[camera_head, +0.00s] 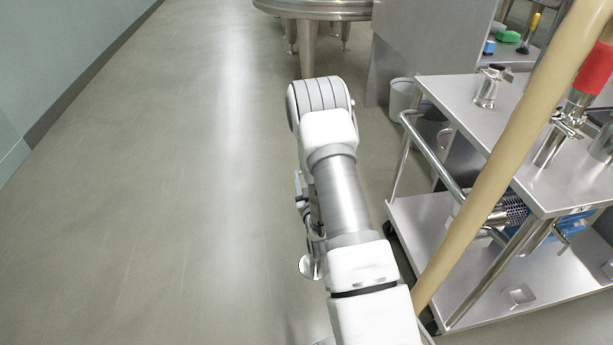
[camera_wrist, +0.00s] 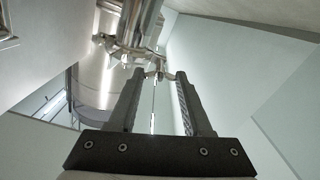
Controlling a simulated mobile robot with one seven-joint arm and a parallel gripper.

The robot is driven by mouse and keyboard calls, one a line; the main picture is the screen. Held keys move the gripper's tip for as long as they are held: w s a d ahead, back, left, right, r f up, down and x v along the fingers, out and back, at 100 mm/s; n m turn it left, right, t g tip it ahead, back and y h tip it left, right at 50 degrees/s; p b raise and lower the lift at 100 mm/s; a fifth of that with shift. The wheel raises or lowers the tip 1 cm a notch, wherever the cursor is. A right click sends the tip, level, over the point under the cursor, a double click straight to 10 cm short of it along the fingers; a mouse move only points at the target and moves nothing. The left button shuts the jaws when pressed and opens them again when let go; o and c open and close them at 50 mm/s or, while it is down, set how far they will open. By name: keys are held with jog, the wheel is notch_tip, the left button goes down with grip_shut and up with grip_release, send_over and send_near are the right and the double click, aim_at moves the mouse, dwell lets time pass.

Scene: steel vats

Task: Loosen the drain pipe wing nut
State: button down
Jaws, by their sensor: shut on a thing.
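In the wrist view, the two dark fingers of my gripper (camera_wrist: 160,76) reach up to a shiny metal fitting. Their tips are close on either side of a small metal part, which looks like the wing nut (camera_wrist: 157,72), and my gripper is shut on it. The steel drain pipe (camera_wrist: 136,28) with its clamp is just above the fingertips. The small size of the wing nut makes its exact angle hard to tell. In the head view, my arm hides the gripper and the nut. Some metal pipe fittings (camera_head: 310,266) show along the left side of my arm.
A steel cart (camera_head: 450,103) with fittings and a blue pump stands at the right. A tan hose (camera_head: 500,165) crosses in front of it. A steel vat (camera_head: 312,8) on legs and a grey bin (camera_head: 402,97) are further back. The floor at left is clear.

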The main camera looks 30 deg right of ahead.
jog(key=shift+r+n, duration=0.1)
jog(key=shift+n, duration=14.6)
jog(key=shift+c, duration=1.6)
grip_release()
jog(key=shift+s, duration=0.1)
